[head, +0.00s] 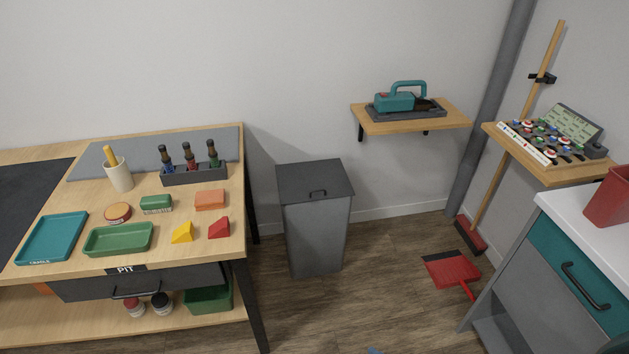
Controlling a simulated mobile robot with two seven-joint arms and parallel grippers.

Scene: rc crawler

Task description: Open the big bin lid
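The big bin (317,238) is a tall grey box standing on the wooden floor against the back wall, in the middle of the head view. Its dark grey lid (315,176) lies shut on top. Neither of my grippers shows in the head view.
A workbench (252,290) with trays, bottles and blocks stands left of the bin. A wall shelf (415,123) holds a teal tool at the upper right. A red dustpan (452,270) lies on the floor right of the bin. A cabinet (560,290) stands at the far right. Floor before the bin looks mostly clear.

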